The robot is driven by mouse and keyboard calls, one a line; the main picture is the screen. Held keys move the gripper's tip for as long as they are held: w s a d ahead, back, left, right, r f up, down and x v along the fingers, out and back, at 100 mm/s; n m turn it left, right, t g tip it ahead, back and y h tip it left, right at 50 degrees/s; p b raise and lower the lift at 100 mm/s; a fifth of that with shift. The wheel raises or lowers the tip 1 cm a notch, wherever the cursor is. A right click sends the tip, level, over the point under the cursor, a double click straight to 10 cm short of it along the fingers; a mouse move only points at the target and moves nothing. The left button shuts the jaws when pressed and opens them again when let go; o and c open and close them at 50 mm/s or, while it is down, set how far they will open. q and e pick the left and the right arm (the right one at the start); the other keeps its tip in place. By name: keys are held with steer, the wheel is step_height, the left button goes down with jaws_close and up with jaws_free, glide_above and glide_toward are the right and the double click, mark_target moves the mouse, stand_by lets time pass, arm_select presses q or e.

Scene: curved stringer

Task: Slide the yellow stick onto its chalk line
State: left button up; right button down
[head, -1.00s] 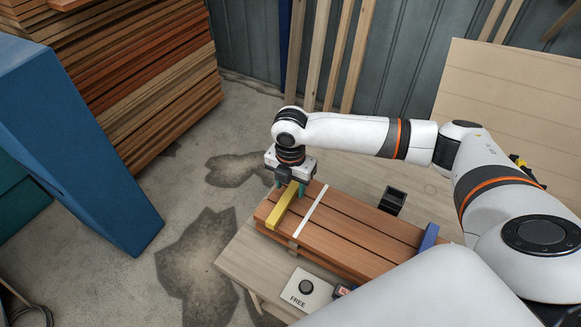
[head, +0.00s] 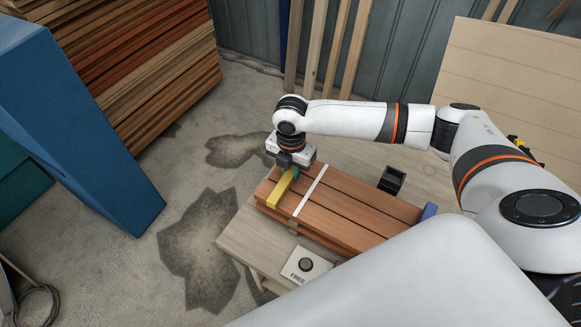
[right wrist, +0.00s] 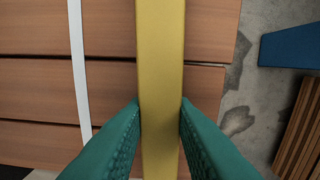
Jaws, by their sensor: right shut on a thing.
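The yellow stick (head: 280,191) lies across the brown boards (head: 352,205) near their left end. The white chalk line (head: 311,191) runs across the boards a short way to the right of the stick, roughly parallel to it, with bare wood between. My right gripper (head: 293,172) is at the far part of the stick. In the right wrist view its green fingers (right wrist: 160,118) are shut on the yellow stick (right wrist: 160,60), one on each side, and the chalk line (right wrist: 78,60) shows to the left. My left gripper is not in view.
A blue block (head: 429,211) stands at the boards' right end. A black open box (head: 392,180) sits behind the boards on the table. A white panel marked FREE with a black button (head: 306,265) lies in front. Stacked lumber stands at the back left.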

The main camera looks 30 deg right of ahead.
mark_target(312, 187)
steer(key=shift+s+d+r+p, duration=0.1)
steer(key=shift+s+d+p, duration=0.45)
steer(key=shift+s+p, duration=0.3)
steer(key=shift+s+d+r+p, duration=0.1)
steer(key=shift+s+d+p, duration=0.4)
steer(key=shift+s+p, duration=0.35)
steer(key=shift+s+d+f+m+p, duration=0.15)
steer(key=shift+s+d+p, duration=0.2)
steer(key=shift+s, duration=0.2)
steer(key=shift+s+d+m+p, duration=0.2)
steer(key=shift+s+p, duration=0.1)
steer(key=shift+s, duration=0.25)
steer(key=c, duration=1.1)
jaws_free()
steer(key=shift+c, duration=0.2)
step_height(312, 187, up, 12)
